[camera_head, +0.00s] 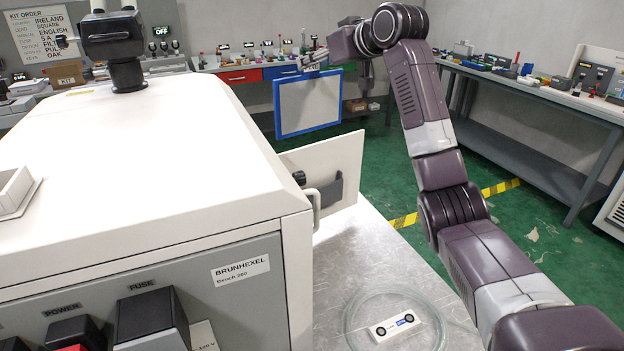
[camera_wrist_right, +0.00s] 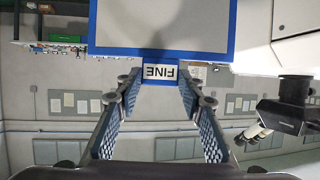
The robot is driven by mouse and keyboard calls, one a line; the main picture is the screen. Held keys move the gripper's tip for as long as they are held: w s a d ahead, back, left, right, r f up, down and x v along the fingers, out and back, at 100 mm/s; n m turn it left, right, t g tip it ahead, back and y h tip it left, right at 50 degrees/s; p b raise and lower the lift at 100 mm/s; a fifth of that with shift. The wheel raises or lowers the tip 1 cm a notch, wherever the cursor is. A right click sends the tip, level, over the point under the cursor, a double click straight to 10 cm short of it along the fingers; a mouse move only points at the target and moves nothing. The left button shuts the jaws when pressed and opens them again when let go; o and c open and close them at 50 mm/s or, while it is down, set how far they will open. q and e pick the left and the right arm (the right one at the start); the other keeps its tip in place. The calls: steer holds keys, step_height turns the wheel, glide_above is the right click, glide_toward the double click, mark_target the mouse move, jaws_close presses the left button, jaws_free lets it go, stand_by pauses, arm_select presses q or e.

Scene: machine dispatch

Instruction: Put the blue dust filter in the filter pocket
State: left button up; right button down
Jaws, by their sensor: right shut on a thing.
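The blue dust filter (camera_head: 308,105) is a flat grey panel in a blue square frame, hanging upright in the air beyond the machine. In the right wrist view the filter (camera_wrist_right: 160,52) has a tab labelled FINE, upside down in the picture. My right gripper (camera_head: 314,62) is shut on this tab, with one finger on each side of it (camera_wrist_right: 160,78). The machine (camera_head: 150,150) has an open white door panel (camera_head: 335,158) on its right side, below the filter. My left gripper is not in view.
A black eyepiece unit (camera_head: 112,38) stands on the machine. Cluttered benches line the walls, with open green floor between.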

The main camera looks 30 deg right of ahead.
step_height(320, 180, down, 26)
steer(key=p, duration=0.4)
steer(key=shift+w+r+p, duration=0.1)
steer(key=shift+p, duration=0.25)
steer(key=c, duration=1.3)
jaws_free()
steer(key=b, duration=0.3)
glide_toward(309, 158)
steer(key=shift+v, duration=2.95)
